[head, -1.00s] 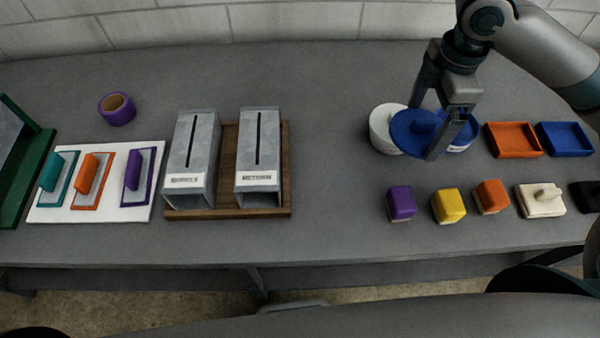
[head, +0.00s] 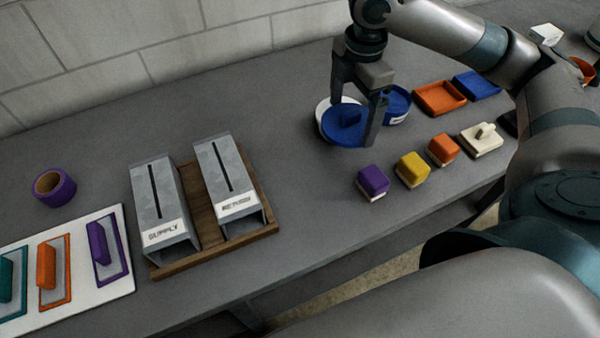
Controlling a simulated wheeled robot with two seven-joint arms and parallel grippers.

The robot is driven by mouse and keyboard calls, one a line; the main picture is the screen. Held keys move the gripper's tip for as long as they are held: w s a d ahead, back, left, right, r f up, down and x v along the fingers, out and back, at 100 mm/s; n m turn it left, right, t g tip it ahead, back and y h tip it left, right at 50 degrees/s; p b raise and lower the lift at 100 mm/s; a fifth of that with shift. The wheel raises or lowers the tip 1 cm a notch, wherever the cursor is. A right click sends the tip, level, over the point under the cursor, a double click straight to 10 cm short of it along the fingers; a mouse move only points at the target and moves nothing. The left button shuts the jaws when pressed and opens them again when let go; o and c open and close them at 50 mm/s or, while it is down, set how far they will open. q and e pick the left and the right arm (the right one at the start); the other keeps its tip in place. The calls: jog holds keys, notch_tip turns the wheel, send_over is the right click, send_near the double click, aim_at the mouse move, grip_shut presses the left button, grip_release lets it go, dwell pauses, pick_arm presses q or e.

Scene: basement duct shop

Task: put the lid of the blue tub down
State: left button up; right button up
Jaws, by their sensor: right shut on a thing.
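My right gripper (head: 353,121) is shut on the raised handle of a round blue lid (head: 336,133). The lid hangs level or nearly so, and I cannot tell its exact height over the table. The blue tub (head: 398,104), round with a pale label, stands just right of and behind the lid, partly hidden by a finger. A round white thing (head: 321,108) shows behind the lid's left edge, mostly covered by it. My left gripper is not in view.
Orange (head: 440,98) and blue (head: 478,85) trays lie right of the tub. Purple (head: 373,181), yellow (head: 412,169) and orange (head: 443,149) blocks stand in front. Two grey ducts on a wooden base (head: 205,215) stand left. The grey table (head: 290,130) is clear between ducts and lid.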

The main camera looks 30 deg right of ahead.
aim_at(328, 131)
jog(key=shift+a+f, duration=0.1)
jog(key=shift+a, duration=0.2)
jog(key=a+f, duration=0.1)
jog(key=a+f+p, duration=0.1)
jog(key=a, duration=0.3)
jog(key=shift+f, duration=0.4)
jog(key=a+f, duration=0.1)
jog(key=a+f+p, duration=0.1)
jog(key=a, duration=0.1)
jog(key=a+f, duration=0.1)
jog(key=a, duration=0.1)
jog(key=shift+a+f+p, duration=0.15)
jog(key=shift+a+p, duration=0.1)
jog(key=shift+p, duration=0.15)
jog(key=shift+a+f, duration=0.3)
jog(key=shift+a, duration=0.05)
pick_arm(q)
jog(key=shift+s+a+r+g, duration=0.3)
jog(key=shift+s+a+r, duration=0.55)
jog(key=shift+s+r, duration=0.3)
pick_arm(e)
jog(key=shift+f, duration=0.1)
jog(key=shift+f, duration=0.25)
pick_arm(q)
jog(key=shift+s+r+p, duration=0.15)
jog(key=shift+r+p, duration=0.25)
jog(key=shift+p, duration=0.05)
pick_arm(e)
jog(key=shift+f, duration=1.65)
